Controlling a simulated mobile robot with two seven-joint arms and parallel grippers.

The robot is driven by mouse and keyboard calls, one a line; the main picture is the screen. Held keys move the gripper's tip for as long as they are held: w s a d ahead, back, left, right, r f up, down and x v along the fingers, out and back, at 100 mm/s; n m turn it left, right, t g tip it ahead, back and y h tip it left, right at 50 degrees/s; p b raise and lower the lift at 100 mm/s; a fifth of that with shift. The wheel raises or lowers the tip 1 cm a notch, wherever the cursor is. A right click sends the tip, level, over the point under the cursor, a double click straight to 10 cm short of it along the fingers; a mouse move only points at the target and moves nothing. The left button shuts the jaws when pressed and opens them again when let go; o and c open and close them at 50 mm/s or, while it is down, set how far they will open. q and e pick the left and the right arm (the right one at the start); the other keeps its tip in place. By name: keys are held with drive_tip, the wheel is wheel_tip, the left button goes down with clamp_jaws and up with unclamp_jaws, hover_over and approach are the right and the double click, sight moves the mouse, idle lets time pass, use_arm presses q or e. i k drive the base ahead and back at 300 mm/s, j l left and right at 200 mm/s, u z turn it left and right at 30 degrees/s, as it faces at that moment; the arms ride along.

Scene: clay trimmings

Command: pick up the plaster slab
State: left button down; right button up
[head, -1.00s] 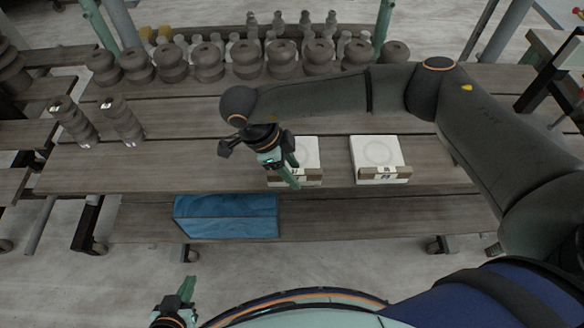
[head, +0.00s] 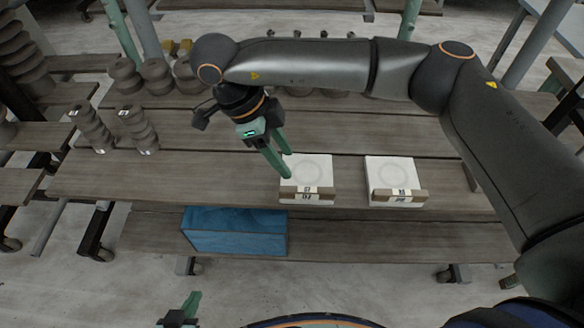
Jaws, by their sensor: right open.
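Two white plaster slabs with a faint round ring on top sit side by side on the wooden table (head: 150,178): a left slab (head: 312,175) and a right slab (head: 392,172). Each has a brown strip with a label along its front edge. My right gripper (head: 286,164) is open and empty. Its green fingers point down and to the right at the left slab's upper left side, and one fingertip overlaps its left edge in the picture. I cannot tell whether it touches. My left gripper (head: 191,306) shows only partly at the bottom edge, away from the slabs.
A blue block (head: 235,232) lies on the lower shelf below the table front. Stacked grey clay pieces (head: 92,128) stand at the left, and a row of round clay pieces (head: 124,76) stands at the back, partly behind my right arm. The middle tabletop is clear.

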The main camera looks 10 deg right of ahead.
sight(392, 181)
drive_tip(key=z, duration=1.3)
